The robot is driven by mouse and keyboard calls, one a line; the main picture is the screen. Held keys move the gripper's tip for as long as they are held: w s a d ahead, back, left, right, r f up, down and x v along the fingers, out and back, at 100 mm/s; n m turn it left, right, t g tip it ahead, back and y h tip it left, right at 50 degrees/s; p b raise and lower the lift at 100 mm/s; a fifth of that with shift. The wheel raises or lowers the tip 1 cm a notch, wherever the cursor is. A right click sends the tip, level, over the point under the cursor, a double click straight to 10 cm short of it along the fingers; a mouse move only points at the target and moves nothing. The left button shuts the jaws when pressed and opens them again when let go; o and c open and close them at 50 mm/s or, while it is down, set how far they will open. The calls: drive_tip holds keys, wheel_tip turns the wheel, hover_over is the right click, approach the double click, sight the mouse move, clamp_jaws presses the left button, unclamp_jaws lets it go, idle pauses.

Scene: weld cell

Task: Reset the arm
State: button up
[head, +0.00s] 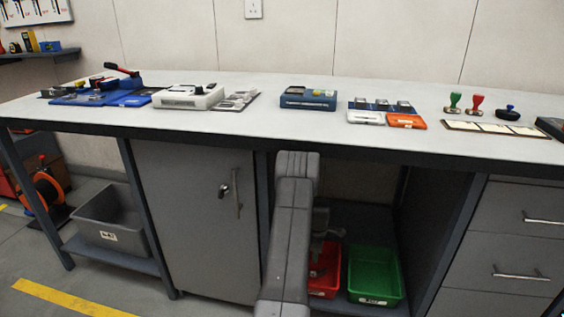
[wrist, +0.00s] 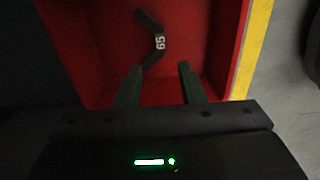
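My arm reaches down in front of the bench in the head view. In the wrist view my gripper (wrist: 158,88) points down into a red bin (wrist: 85,45). Its two fingers are apart with nothing between their tips that I can make out. A dark bent part (wrist: 150,22) with a white "65" label lies on the bin floor just beyond the fingertips. In the head view the red bin (head: 328,272) stands on the low shelf under the bench, partly hidden by my arm.
A green bin (head: 376,276) stands right of the red one. The bench top (head: 255,120) above carries a blue tool set, boxes, cards and stamps. A closed cabinet (head: 195,215) is to the left and drawers (head: 515,262) to the right. A grey bin (head: 108,220) sits at far left.

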wheel_tip(320, 180, down, 11)
drive_tip(key=b, duration=0.5)
drive_tip(key=shift+f, duration=0.2)
drive_tip(key=shift+r+p, duration=0.55)
drive_tip(key=shift+p, duration=0.05)
drive_tip(key=shift+f, duration=0.1)
